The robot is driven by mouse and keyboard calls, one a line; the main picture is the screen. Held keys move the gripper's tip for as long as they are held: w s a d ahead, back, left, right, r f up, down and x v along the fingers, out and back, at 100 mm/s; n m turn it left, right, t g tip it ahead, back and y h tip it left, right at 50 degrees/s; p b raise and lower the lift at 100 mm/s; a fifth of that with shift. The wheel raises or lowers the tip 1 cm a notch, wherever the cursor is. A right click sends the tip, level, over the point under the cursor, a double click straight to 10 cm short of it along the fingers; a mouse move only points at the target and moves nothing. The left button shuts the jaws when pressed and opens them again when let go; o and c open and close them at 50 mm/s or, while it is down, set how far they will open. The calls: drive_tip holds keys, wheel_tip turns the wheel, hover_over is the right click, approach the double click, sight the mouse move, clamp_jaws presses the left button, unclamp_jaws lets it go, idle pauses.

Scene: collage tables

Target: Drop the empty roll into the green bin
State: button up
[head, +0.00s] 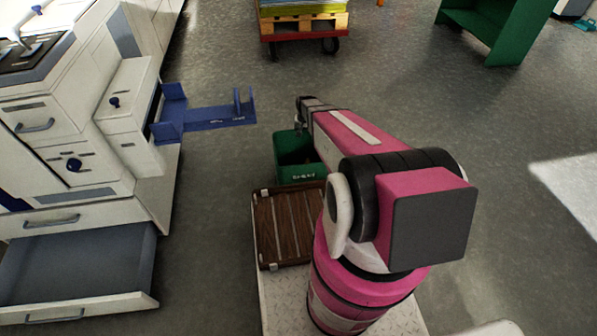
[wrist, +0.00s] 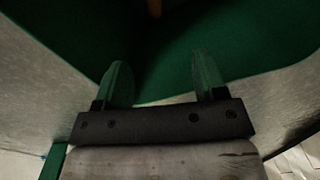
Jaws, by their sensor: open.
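The green bin (head: 290,150) stands on the floor beyond the brown slatted panel, with white lettering on its near side. My gripper (head: 303,104) is above the far part of the bin in the head view, with my arm covering part of the bin's right side. In the wrist view my gripper (wrist: 162,78) has its two fingers apart with nothing between them. The bin's green walls (wrist: 240,45) fill much of that view. A small tan piece (wrist: 154,8) shows at the top edge inside the green; it may be the empty roll, but too little shows to tell.
A blue bracket (head: 215,118) juts from the white machine (head: 125,105) at left and holds nothing. An open grey drawer (head: 75,270) is at lower left. The brown slatted panel (head: 290,226) lies nearby. A loaded cart (head: 303,25) and green shelf (head: 500,30) stand behind. The right floor is clear.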

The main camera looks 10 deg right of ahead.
wheel_tip(320, 180, up, 11)
drive_tip(key=shift+f, duration=0.15)
idle(0.4)
